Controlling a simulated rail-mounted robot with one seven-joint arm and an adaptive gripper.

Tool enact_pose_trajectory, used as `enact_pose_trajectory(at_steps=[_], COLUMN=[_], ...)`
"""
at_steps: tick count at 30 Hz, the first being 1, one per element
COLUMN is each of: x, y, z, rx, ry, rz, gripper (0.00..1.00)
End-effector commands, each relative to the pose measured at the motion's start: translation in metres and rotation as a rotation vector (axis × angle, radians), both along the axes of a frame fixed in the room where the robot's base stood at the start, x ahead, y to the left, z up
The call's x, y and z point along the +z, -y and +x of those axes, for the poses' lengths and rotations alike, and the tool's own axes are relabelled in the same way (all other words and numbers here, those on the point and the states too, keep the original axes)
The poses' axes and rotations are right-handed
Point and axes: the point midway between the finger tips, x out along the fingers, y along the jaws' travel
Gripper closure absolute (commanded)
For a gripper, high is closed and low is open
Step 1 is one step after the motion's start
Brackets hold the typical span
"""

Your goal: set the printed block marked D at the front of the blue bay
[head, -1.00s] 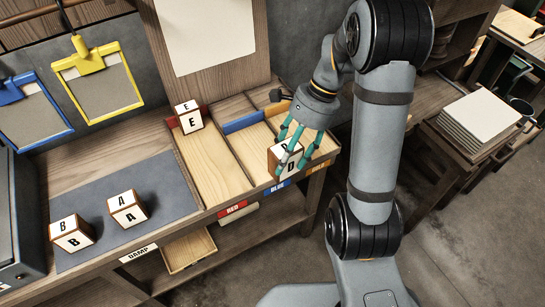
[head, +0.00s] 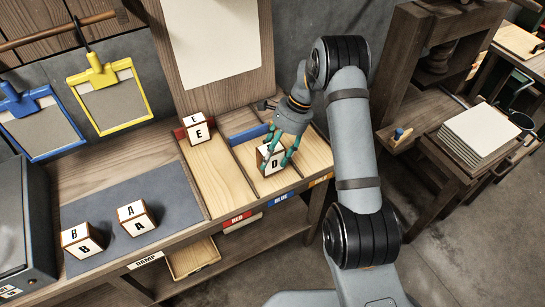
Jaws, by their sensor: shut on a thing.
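The printed block marked D (head: 271,160) is a white cube with brown edges, seen over the middle of the blue bay. My gripper (head: 278,154) is shut on it from above, with teal fingers around its sides. I cannot tell whether the block touches the bay floor. The blue bay (head: 283,183) has a pale wood floor, a blue strip (head: 248,133) at its back and a blue BLUE label (head: 281,199) on its front edge. Bare floor shows between the block and the front edge.
Block E (head: 198,132) stands at the back of the red bay (head: 217,177), left of the blue bay. Blocks B (head: 83,242) and A (head: 136,219) sit on a grey mat (head: 180,209) at the left. Another bay (head: 314,154) lies to the right.

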Motion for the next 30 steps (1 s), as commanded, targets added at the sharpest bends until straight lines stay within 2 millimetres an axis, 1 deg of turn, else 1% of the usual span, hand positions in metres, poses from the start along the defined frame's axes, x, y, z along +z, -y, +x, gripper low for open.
enact_pose_trajectory(at_steps=[3,5,13,16,17,26,30], x=[-0.013,-0.017,-0.019,-0.023,-0.022,-0.021,-0.021], y=[0.000,0.000,0.000,0.000,0.000,0.000,0.000], z=[-0.001,0.000,0.000,0.000,0.000,0.000,0.000], rx=[0.000,0.001,0.001,0.001,0.001,0.001,0.001], ry=[-0.001,-0.001,0.001,0.000,0.000,0.000,0.000], rz=[0.000,0.001,0.001,0.000,0.000,0.000,0.000], gripper=[0.75,0.75,0.75,0.75,0.44,0.26,0.26])
